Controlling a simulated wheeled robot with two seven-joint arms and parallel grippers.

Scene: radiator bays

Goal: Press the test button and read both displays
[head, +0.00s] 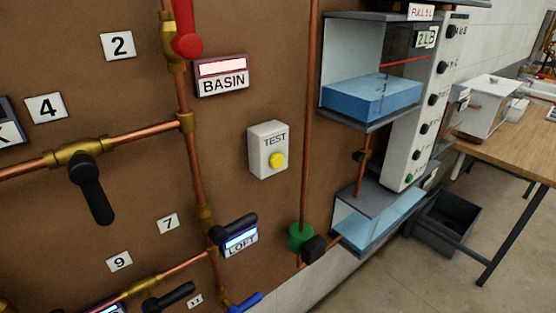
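The test button is a yellow round button (277,160) on a white box (262,150) marked TEST, fixed to the brown wall panel. Above left of it is a display with a lit pinkish-white screen (222,67) over the label BASIN; I can make out no reading on it. Below left is a second display with a lit blue-white screen (240,241) over the label LOFT, partly covered by a black valve lever (236,226); no reading is legible. Neither of my grippers shows in the head view.
Copper pipes run across the panel with a red lever (187,32), a black lever (91,190) and a blue lever (246,301). Two water tanks (372,97) stand to the right, beside a white control column (418,120). A wooden table (510,150) and a dark crate (447,222) are further right.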

